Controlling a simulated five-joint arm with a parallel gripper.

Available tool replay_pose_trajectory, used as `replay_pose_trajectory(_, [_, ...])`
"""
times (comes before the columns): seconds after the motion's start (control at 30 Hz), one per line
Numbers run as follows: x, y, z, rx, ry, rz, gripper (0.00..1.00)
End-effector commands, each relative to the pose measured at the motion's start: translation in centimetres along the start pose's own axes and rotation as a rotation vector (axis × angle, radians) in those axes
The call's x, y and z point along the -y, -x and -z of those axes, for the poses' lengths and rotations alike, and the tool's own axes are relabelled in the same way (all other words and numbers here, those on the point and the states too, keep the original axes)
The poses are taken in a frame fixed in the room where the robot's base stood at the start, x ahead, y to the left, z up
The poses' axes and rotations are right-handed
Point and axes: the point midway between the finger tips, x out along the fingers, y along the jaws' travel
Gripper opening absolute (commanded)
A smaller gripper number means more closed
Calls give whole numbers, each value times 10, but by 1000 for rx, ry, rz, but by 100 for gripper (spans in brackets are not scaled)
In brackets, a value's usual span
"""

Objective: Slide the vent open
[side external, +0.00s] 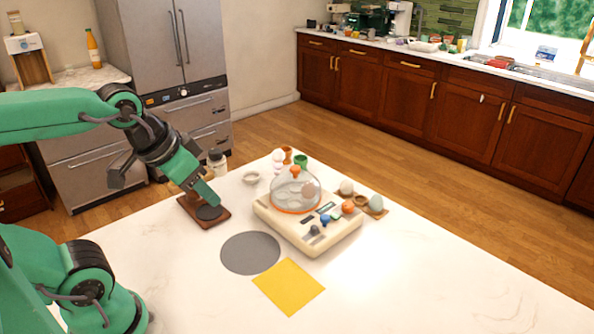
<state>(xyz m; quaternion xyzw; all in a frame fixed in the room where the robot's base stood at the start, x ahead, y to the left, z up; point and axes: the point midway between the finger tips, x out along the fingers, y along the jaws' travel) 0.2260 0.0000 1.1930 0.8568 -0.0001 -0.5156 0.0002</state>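A cream egg-cooker-like appliance (285,232) stands on the white table, with a clear dome (296,190) that has an orange rim and an orange top knob. Its sloped front carries a blue knob (325,220), an orange knob (348,207), a dark knob (314,230) and dark slots. Which of these parts is the vent, and its position, I cannot tell. My gripper (212,200) is left of the appliance, pointing down over a brown board (186,206) with a dark round pad. It is apart from the appliance. The fingers are too small to tell open from shut.
A grey disc (250,254) and a yellow square (289,287) lie flat in front of the appliance. Eggs and a wooden holder (376,212) sit at its right. A small bowl (251,178), a shaker (217,161) and a green cup (301,161) stand behind. The right tabletop is clear.

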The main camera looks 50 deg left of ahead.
Motion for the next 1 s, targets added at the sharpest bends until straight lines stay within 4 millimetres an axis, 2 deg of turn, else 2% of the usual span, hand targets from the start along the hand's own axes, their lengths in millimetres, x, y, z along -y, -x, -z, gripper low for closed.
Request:
replay_pose_trajectory(0.17, [-1, -3, 12, 27, 0, -2, 40])
replay_pose_trajectory(0.47, [-6, -19, 50, 112, 1, -8, 40])
replay_pose_trajectory(0.77, [-13, -50, 90, 205, 2, -11, 40])
replay_pose_trajectory(1.0, [-20, -84, 117, 279, 1, -11, 40])
